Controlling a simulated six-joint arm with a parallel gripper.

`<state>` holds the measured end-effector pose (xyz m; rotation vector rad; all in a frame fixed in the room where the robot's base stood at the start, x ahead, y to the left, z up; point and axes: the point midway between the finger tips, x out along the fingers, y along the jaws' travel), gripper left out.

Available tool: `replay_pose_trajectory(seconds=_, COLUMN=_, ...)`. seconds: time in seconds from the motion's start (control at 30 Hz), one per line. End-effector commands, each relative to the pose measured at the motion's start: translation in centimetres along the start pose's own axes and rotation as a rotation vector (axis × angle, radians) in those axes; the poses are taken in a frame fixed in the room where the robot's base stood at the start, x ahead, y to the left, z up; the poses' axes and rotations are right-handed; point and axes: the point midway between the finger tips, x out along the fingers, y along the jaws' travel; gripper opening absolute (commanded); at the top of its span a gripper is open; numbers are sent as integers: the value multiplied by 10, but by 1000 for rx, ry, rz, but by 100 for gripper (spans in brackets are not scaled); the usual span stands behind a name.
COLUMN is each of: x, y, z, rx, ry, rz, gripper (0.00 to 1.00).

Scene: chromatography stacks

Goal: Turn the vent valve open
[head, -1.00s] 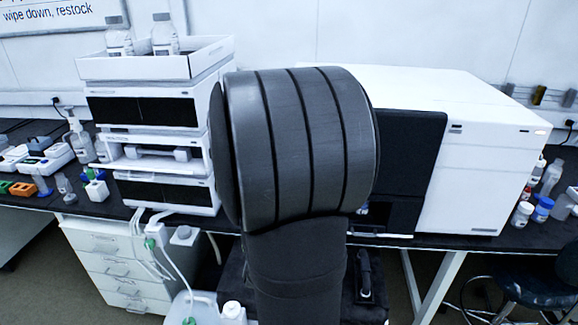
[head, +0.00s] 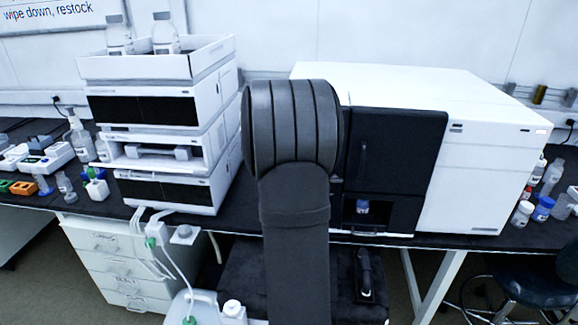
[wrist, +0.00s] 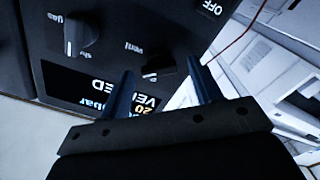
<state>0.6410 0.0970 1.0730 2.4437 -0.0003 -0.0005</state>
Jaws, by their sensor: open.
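The vent valve is a dark knob (wrist: 157,63) on a black panel (wrist: 115,22) in the wrist view, beside an upside-down "vent" label. My gripper (wrist: 161,67) is open, with one finger on each side of the knob in the picture. I cannot tell whether the fingers touch it. A second dark knob (wrist: 80,38) with a pale pointer line sits to the left. A lit display (wrist: 95,90) lies below, partly hidden by my gripper. In the head view I cannot make out the valve or my gripper; my arm fills the middle.
A large white instrument (head: 480,170) with a black front stands right of my arm. A stack of white modules (head: 175,190) with a bottle tray (head: 150,68) on top stands left. Small bottles (head: 541,208) stand at the right bench end.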

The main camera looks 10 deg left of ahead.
Motion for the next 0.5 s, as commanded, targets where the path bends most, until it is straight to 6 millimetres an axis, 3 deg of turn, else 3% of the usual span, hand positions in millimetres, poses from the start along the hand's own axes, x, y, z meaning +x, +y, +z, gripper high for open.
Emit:
replay_pose_trajectory(seconds=0.33, x=4, y=0, z=0, rx=0, ry=0, rz=0, gripper=58)
replay_pose_trajectory(seconds=0.5, x=4, y=0, z=0, rx=0, ry=0, rz=0, gripper=25)
